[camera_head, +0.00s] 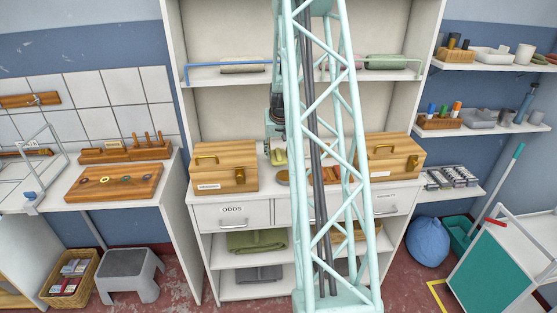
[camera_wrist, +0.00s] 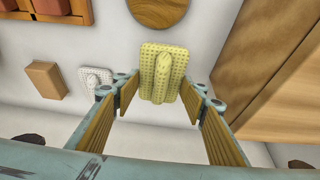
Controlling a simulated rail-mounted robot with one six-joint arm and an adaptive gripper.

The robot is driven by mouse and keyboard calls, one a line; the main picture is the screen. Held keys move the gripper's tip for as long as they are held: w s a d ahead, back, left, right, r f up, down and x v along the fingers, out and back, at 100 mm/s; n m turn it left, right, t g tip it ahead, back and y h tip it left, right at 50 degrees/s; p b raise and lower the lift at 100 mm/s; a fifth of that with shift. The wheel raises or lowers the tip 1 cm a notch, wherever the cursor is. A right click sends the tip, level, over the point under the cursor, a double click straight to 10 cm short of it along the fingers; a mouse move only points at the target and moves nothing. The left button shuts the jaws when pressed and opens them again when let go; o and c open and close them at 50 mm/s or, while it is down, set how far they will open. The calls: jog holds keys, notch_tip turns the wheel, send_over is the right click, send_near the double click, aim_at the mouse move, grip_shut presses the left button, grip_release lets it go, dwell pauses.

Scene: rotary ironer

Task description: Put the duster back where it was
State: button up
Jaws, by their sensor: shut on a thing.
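The duster, a yellow dotted pad with a raised rounded handle, is between my fingertips in the wrist view (camera_wrist: 163,72). It shows as a small yellow-green shape in the head view (camera_head: 279,158), above the cabinet's white counter between two wooden boxes. My gripper (camera_wrist: 162,92) has one finger on each side of the duster and is shut on it. My gripper also shows in the head view (camera_head: 276,140), pointing down. Whether the duster touches the counter is unclear.
A wooden box (camera_head: 224,167) stands left and another wooden box (camera_head: 393,157) right. The wrist view shows a small white dotted pad (camera_wrist: 96,77), a brown block (camera_wrist: 46,79) and a round wooden disc (camera_wrist: 158,12) nearby. My lattice column hides part of the counter.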

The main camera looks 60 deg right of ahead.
jog(key=shift+f, duration=1.65)
jog(key=shift+f+b, duration=0.15)
jog(key=shift+b, duration=0.2)
jog(key=o, duration=0.8)
jog(key=shift+o, duration=0.2)
jog(key=shift+p+v, duration=0.3)
jog(key=shift+v, duration=0.95)
jog(key=shift+p+v, duration=0.45)
jog(key=shift+v, duration=4.45)
